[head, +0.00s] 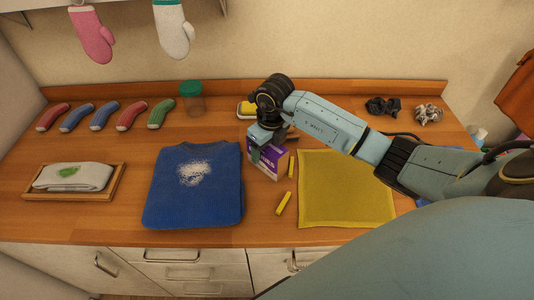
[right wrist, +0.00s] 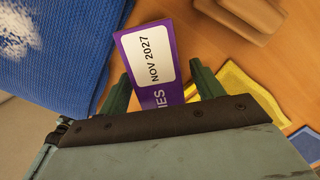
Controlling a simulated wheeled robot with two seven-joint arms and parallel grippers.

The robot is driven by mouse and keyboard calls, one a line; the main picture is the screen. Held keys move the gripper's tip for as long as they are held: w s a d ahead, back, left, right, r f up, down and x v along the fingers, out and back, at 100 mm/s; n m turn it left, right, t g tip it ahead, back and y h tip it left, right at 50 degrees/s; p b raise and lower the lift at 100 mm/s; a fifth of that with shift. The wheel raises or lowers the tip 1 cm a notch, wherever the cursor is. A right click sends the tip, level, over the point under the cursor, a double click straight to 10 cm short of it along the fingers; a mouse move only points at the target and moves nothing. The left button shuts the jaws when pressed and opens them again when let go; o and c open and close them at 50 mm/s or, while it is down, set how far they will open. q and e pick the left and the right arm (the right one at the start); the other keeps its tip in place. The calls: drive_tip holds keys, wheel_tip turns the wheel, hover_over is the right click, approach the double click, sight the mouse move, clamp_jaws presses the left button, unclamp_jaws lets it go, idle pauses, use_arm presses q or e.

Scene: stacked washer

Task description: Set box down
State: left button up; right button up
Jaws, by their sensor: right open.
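A purple and white box (head: 268,165) stands on the wooden counter between the blue sweater and the yellow cloth. My right gripper (head: 264,146) is over the box from above. Its green fingers (right wrist: 162,86) are apart, one on each side of the box. A small gap seems to show beside the fingers, but contact is hard to judge. The gripper hides part of the box. My left gripper is not in view.
The folded blue sweater (head: 195,200) with a white patch lies left of the box. A yellow cloth (head: 345,190) lies right. Yellow sticks (head: 284,203) lie beside the box. A green-lidded jar (head: 192,100), a yellow item in a dish (head: 246,109) and several socks (head: 104,115) are behind. A wooden tray (head: 113,190) is far left.

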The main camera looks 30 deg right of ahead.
drive_tip(key=shift+f, duration=0.55)
drive_tip(key=shift+w+r, duration=0.1)
drive_tip(key=c, duration=1.4)
